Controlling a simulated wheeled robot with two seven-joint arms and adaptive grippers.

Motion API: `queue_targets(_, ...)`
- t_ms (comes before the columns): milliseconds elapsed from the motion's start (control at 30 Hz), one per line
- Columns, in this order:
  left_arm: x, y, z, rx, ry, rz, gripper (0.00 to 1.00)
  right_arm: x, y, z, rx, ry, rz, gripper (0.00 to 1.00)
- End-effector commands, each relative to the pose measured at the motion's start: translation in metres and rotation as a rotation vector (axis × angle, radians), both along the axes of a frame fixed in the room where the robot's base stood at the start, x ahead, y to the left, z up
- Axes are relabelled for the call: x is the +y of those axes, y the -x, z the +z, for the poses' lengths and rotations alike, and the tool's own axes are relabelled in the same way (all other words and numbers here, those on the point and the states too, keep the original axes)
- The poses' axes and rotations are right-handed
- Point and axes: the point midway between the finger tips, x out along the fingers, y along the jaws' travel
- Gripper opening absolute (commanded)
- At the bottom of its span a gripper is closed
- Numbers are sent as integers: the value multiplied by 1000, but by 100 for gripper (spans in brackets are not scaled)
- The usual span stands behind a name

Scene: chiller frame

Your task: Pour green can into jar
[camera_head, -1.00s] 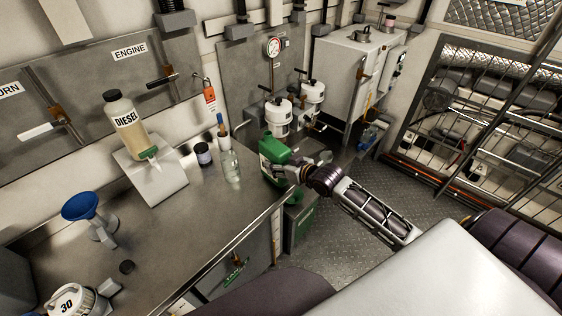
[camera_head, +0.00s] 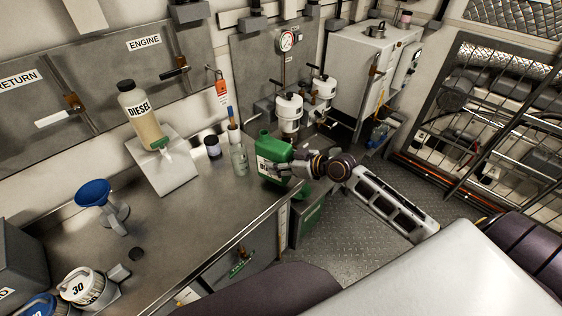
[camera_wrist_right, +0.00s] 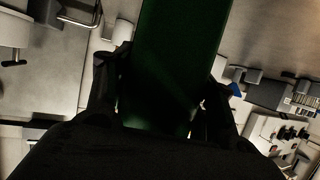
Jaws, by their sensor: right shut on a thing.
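In the right wrist view the green can (camera_wrist_right: 178,60) fills the middle, between the two fingers of my right gripper (camera_wrist_right: 160,110). A clear glass jar (camera_head: 239,160) stands on the bench just left of the can, apart from it. Whether the can touches the bench is not clear. My left gripper is not in view.
A small dark-lidded jar (camera_head: 212,147) and a blue-handled brush (camera_head: 233,130) stand by the glass jar. A diesel bottle (camera_head: 143,118) leans on a stand (camera_head: 170,172). A blue funnel (camera_head: 94,194) is at left. White filter housings (camera_head: 288,113) are behind the can. The bench middle (camera_head: 190,225) is clear.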

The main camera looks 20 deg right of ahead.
Motion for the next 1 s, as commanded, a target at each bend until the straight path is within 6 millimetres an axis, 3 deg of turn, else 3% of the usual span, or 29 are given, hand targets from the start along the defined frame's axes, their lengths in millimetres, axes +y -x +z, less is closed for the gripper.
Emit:
queue_targets(367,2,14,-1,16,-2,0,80,0,-1,2,-3,-1,91,12)
queue_targets(1000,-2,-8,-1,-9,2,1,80,0,0,2,-4,-1,103,12)
